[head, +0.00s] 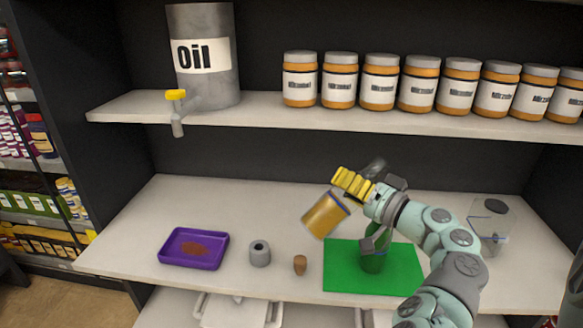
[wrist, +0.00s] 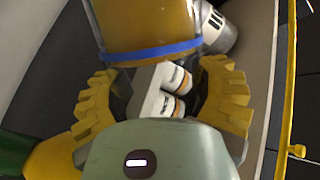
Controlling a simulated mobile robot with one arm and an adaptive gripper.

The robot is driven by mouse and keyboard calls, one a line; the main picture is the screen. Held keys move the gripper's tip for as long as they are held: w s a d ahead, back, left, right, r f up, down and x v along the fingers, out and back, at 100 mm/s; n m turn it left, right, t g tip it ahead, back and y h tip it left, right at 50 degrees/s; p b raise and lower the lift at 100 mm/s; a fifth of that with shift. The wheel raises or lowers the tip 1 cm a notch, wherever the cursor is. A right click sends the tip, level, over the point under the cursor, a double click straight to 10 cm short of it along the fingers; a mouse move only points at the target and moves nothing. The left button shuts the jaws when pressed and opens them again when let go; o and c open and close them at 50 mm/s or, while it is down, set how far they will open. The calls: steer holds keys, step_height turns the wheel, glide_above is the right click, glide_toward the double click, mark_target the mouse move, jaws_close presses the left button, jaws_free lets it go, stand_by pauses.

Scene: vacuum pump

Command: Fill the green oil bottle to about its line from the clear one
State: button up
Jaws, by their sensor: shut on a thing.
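My gripper (head: 350,188) is shut on a clear bottle (head: 325,215) holding amber oil. The bottle is tilted, raised above the counter and left of the green bottle. In the wrist view the clear bottle (wrist: 150,28), with a blue band, lies beyond the yellow fingers (wrist: 165,100). The green oil bottle (head: 375,258) stands on the green mat (head: 335,270), below and right of my gripper. Its upper part is partly hidden by my arm, and its oil level and line cannot be made out. No stream of oil is visible.
A purple tray (head: 163,255) with a brown patch, a grey ringed piece (head: 260,254) and a cork (head: 300,265) are on the counter. A transparent container (head: 490,215) stands right, behind my arm. An oil drum (head: 203,75) and several jars (head: 379,82) line the shelf above.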

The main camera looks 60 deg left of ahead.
steer(key=shift+s+f+m+y+p, duration=0.2)
steer(key=shift+f+m+y+p, duration=0.2)
steer(key=shift+f+m+p, duration=0.5)
stand_by(1.9)
steer(key=shift+r+m+y+p, duration=0.1)
steer(key=shift+m+y+p, duration=0.3)
steer(key=shift+m, duration=0.5)
stand_by(1.2)
